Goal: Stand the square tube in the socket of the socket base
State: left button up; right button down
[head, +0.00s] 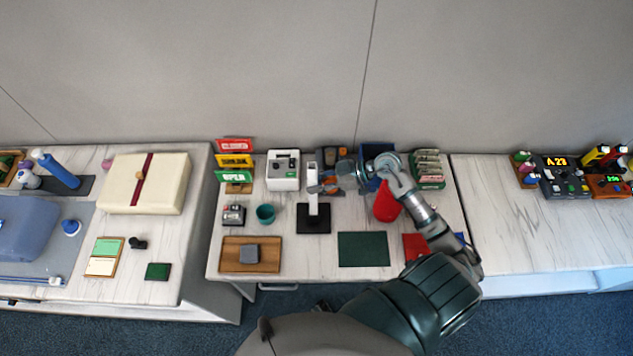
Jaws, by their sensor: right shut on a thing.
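The square tube (313,205) is white and upright in the head view. My right gripper (322,187) reaches in from the right and is shut on the tube at about its middle. The socket base (313,227) is a black square block on the middle table, directly under the tube in the picture. The tube's lower end overlaps the base, and I cannot tell whether it is inside the socket or just above it. The socket opening is hidden by the tube. My left gripper is not in view.
A teal cup (265,214) stands left of the base, and a wooden tray (233,254) with a grey block lies at front left. A dark green mat (363,249) lies at front right. A white device (283,170) and sign stack (234,160) stand behind.

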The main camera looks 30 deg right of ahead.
jog(key=shift+f, duration=0.2)
jog(key=shift+f, duration=0.6)
dwell(0.4)
jog(key=shift+p, duration=0.45)
jog(key=shift+f, duration=0.25)
jog(key=shift+c, duration=1.4)
grip_release()
